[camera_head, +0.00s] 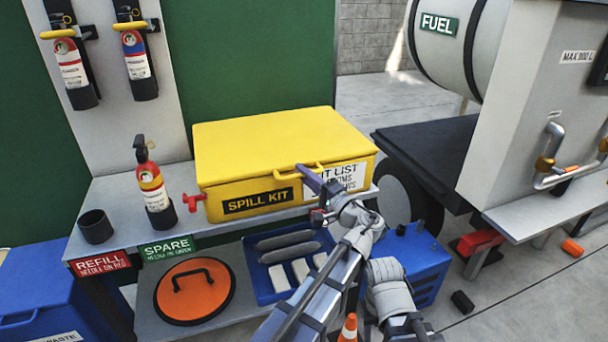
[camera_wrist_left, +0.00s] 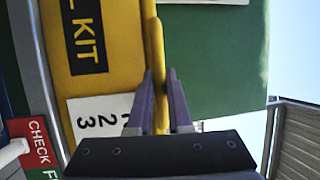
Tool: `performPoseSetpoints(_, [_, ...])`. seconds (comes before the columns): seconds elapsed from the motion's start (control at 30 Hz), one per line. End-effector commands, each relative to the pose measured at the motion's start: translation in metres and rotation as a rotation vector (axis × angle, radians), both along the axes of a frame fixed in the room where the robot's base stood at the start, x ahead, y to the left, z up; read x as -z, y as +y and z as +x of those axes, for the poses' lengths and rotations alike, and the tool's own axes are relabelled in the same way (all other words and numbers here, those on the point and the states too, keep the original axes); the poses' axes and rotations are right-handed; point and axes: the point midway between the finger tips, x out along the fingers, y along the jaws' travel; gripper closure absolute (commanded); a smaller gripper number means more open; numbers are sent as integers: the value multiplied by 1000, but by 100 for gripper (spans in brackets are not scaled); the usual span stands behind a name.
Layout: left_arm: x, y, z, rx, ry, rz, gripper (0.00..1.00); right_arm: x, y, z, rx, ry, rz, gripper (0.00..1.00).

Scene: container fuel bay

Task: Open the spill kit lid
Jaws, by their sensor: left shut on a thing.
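The yellow spill kit (camera_head: 225,205) stands on the grey shelf with its lid (camera_head: 270,135) lying flat and closed on top. A red latch (camera_head: 193,202) sticks out at its left end. The lid's yellow handle (camera_head: 283,175) juts from the front edge; it also shows in the left wrist view (camera_wrist_left: 157,50) as a bar between the fingers. My left gripper (camera_head: 308,178) is shut on this handle, with its purple fingers (camera_wrist_left: 162,78) on both sides of the bar. The gripper and arm hide part of the kit list label (camera_head: 345,178). My right gripper is not in view.
A fire extinguisher (camera_head: 151,187) and a black cup (camera_head: 96,227) stand left of the kit. Below are a blue tray (camera_head: 262,290) and an orange round lid (camera_head: 194,290). The fuel tank (camera_head: 460,50) and a dark platform (camera_head: 430,145) stand to the right. A green panel (camera_head: 250,55) rises behind the kit.

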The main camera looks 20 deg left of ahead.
Motion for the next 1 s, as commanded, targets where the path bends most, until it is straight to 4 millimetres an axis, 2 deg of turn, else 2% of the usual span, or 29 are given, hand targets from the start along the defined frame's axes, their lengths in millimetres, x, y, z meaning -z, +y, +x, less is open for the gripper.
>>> performPoseSetpoints(0.37, [0, 0, 0, -1, 1, -2, 100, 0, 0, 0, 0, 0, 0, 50])
performPoseSetpoints(0.57, [-10, 1, 0, -2, 12, -9, 100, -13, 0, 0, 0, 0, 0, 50])
performPoseSetpoints(0.77, [-37, 2, 2, -2, 50, -34, 100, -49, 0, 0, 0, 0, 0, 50])
performPoseSetpoints(1.0, [-77, 5, 7, -4, 125, -85, 100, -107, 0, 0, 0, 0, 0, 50])
